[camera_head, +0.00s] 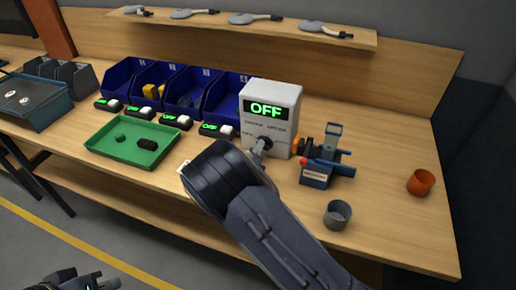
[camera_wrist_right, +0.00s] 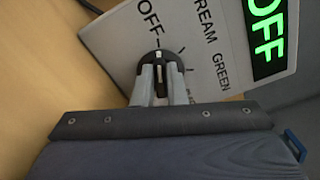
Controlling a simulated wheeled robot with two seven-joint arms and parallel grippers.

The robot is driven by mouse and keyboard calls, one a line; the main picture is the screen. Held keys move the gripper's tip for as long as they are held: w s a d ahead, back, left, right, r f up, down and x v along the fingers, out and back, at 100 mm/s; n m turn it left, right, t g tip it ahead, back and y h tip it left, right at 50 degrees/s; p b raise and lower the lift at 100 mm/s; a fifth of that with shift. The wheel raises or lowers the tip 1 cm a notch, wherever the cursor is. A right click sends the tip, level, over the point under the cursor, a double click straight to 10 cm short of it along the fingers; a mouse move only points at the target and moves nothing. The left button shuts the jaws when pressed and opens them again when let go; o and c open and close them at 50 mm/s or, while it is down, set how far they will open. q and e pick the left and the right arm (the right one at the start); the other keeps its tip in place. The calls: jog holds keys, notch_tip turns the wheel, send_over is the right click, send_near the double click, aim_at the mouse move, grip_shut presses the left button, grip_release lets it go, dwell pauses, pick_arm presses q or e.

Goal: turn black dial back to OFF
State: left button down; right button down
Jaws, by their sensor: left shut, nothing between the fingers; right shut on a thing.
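The white control box (camera_head: 270,97) stands on the bench, and its green display reads OFF in both views. The black dial (camera_wrist_right: 174,60) is on its front face, beside printed labels OFF, GREEN and a partly hidden one ending in REAM. My right gripper (camera_wrist_right: 161,88) is shut on the dial's grip. The dial's pale mark points up in the right wrist view, toward the dash by the OFF label. In the head view my right gripper (camera_head: 262,147) reaches the box front and mostly hides the dial. My left gripper (camera_head: 78,282) is shut and empty at the bottom left, away from the bench.
Left of the box are a green tray (camera_head: 105,147) with dark parts, blue bins (camera_head: 117,75) and several small OFF displays. A blue-orange fixture (camera_head: 318,170), grey cup (camera_head: 338,215) and orange cup (camera_head: 421,182) stand to the right. A shelf (camera_head: 345,40) runs behind.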

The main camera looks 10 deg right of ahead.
jog(key=shift+f, duration=0.1)
jog(key=c, duration=1.5)
grip_release()
jog(key=shift+o, duration=0.2)
jog(key=shift+b+v, duration=0.7)
jog(key=shift+v, duration=3.2)
